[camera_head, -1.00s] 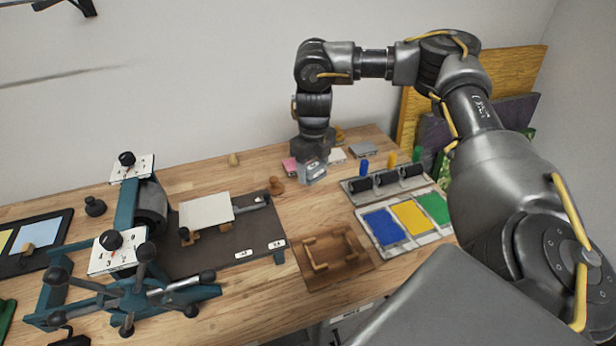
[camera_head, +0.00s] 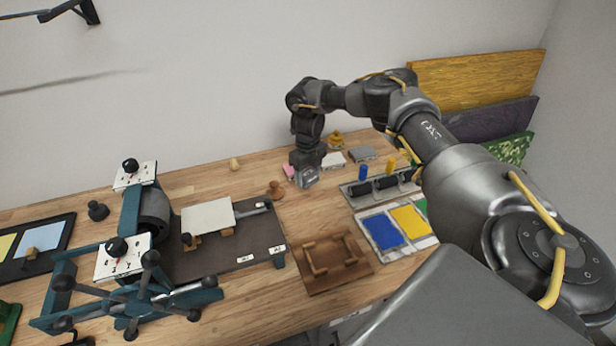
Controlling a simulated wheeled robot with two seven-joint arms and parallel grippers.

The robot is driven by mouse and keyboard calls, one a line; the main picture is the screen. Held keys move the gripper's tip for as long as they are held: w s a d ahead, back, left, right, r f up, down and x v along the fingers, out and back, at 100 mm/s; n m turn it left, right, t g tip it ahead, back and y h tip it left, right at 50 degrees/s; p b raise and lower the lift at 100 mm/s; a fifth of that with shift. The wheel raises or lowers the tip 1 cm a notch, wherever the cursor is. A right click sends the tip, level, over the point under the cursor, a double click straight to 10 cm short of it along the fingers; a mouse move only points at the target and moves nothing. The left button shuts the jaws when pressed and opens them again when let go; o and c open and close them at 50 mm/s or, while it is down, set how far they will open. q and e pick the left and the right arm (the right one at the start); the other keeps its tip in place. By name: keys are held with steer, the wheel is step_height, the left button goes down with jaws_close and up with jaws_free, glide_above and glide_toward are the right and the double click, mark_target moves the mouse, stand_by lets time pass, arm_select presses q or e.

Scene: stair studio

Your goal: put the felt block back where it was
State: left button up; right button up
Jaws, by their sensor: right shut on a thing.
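My right gripper (camera_head: 305,177) points down at the back of the wooden table, low over the tabletop. It is shut on a small greyish block, which I take to be the felt block; the fingers hide most of it, and I cannot tell whether it touches the table. A pink block (camera_head: 289,170) is just left of the gripper. A white block (camera_head: 333,161) and a grey block (camera_head: 362,153) lie to its right. My left gripper is not in view.
A wooden knob (camera_head: 275,189) stands left of the gripper. In front are a rack of dark rollers (camera_head: 375,187), a colour tray (camera_head: 385,231) and a brown wooden frame (camera_head: 330,262). A teal press (camera_head: 130,225) fills the left. Bare wood shows behind the press.

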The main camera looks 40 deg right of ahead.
steer(key=shift+f, duration=0.8)
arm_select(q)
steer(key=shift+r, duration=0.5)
arm_select(e)
steer(key=shift+f, duration=0.15)
steer(key=o, duration=0.9)
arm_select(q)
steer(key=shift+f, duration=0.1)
arm_select(e)
steer(key=shift+o, duration=0.2)
